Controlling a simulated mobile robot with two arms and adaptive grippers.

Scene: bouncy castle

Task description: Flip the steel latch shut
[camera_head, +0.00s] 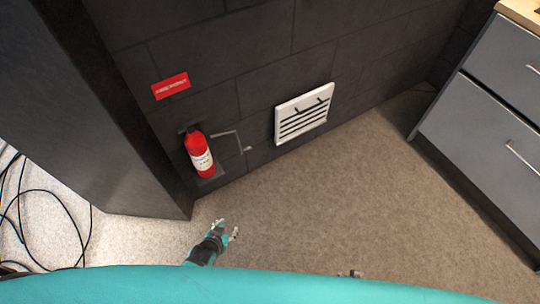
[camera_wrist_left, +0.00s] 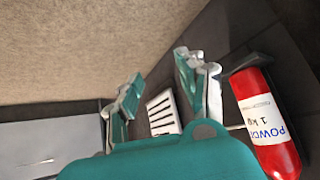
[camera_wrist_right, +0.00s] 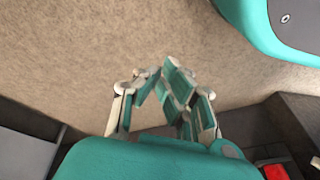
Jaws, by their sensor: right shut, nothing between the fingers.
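A red fire extinguisher (camera_head: 199,154) with a white label stands upright in a dark wall bracket, low on the wall. A thin grey steel latch (camera_head: 240,139) sticks out to its right, swung away from the bottle, with a small end piece hanging by the wall. My left gripper (camera_head: 229,228) is open and empty, in front of and below the extinguisher, touching nothing. The left wrist view shows its parted fingers (camera_wrist_left: 160,92), with the extinguisher (camera_wrist_left: 265,125) at the right; the latch is mostly hidden there. My right gripper (camera_wrist_right: 160,75) is shut and empty; only its tip shows in the head view (camera_head: 350,274).
A white slotted vent (camera_head: 304,113) is on the wall right of the latch. A red sign (camera_head: 170,86) hangs above the extinguisher. A dark pillar (camera_head: 125,130) stands left, black cables (camera_head: 50,215) beyond it. Grey drawers (camera_head: 490,130) stand right. The carpet between is clear.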

